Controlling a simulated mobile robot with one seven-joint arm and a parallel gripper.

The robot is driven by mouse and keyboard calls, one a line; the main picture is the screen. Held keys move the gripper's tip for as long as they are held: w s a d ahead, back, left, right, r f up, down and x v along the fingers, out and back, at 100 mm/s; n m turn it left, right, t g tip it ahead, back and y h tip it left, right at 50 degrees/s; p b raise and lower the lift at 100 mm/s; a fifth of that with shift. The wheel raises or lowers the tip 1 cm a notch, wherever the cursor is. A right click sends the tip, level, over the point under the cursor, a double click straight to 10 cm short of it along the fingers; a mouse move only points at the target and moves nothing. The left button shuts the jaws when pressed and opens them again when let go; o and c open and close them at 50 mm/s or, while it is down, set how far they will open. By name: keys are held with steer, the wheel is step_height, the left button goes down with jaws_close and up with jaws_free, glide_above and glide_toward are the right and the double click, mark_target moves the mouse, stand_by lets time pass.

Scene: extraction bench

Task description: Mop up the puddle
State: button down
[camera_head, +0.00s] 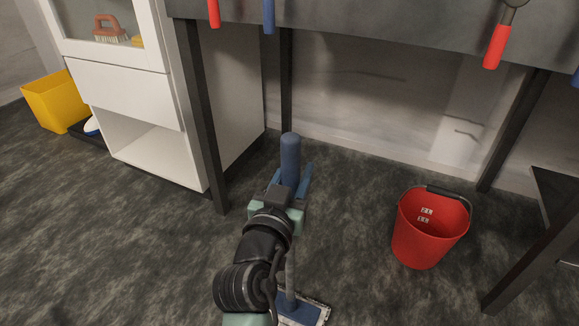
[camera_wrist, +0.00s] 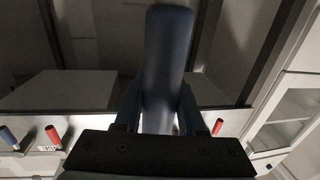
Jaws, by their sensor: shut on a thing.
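My gripper (camera_head: 289,183) is shut on the blue handle (camera_head: 290,153) of a mop, and the handle's top stands up above the fingers. The handle also fills the middle of the wrist view (camera_wrist: 163,60), between the two blue fingers. A grey pole shows below my gripper, partly hidden by my arm. The mop head (camera_head: 300,313), blue with a pale edge, is low on the floor side at the bottom of the head view and is partly cut off. I cannot make out a puddle on the dark mottled floor (camera_head: 360,290).
A red bucket (camera_head: 430,230) stands on the floor at the right. A dark-legged bench (camera_head: 370,45) spans the back, with red and blue handles hanging from it. A white cabinet (camera_head: 125,95) and yellow bin (camera_head: 56,102) stand at the left. Floor between mop and bucket is clear.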

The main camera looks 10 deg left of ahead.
steer(key=s+d+p, duration=0.3)
steer(key=d+p, duration=0.6)
steer(key=d, duration=0.2)
steer(key=shift+s, duration=0.3)
stand_by(1.0)
steer(key=shift+p, duration=0.35)
steer(key=d+p, duration=0.1)
steer(key=p, duration=0.1)
steer(key=d+p, duration=0.1)
steer(key=p, duration=0.1)
steer(key=shift+s+r, duration=0.15)
steer(key=shift+s, duration=0.15)
steer(key=p, duration=0.4)
steer(key=shift+s+d, duration=0.1)
steer(key=shift+d, duration=0.25)
steer(key=shift+s+d+p, duration=0.2)
steer(key=shift+d+p, duration=0.2)
steer(key=shift+p, duration=0.75)
